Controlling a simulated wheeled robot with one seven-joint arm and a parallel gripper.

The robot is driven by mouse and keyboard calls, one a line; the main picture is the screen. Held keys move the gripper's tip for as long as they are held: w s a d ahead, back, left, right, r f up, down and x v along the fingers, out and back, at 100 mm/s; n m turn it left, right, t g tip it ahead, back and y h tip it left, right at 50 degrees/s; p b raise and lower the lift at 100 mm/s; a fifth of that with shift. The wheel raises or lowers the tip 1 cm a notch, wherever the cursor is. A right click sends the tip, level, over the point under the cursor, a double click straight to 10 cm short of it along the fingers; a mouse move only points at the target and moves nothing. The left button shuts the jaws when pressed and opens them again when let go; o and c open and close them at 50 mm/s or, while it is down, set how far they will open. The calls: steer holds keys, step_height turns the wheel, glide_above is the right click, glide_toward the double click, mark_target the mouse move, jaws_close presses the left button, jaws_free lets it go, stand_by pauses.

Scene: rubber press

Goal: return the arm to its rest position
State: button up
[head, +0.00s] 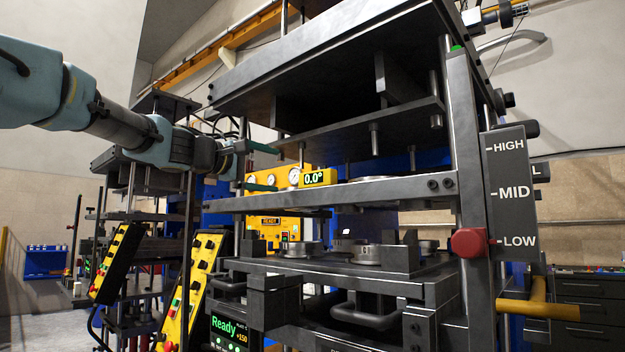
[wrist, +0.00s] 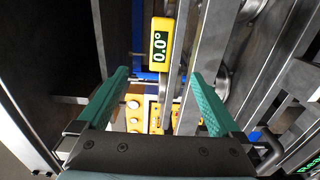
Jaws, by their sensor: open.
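My arm reaches in from the left of the head view, and my gripper (head: 265,167) is at the left side of the press (head: 330,190). Its two teal fingers are apart and point toward the press. In the wrist view my gripper (wrist: 160,76) is open, with nothing held between the fingers. A yellow angle display (head: 318,177) reading 0.0° appears just past the fingertips; in the wrist view the display (wrist: 161,45) shows between and beyond them. I cannot tell the exact gap from fingertips to press.
Press plates and posts stand close to my gripper. A red knob (head: 469,242) sits at LOW on the scale (head: 511,195). Round metal parts (head: 366,254) lie on the lower plate. Yellow control boxes (head: 196,283) stand below my arm. A drawer cabinet (head: 588,305) is at the right.

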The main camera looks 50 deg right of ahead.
steer(key=a+b, duration=0.7)
steer(key=a, duration=0.3)
steer(key=shift+w, duration=0.3)
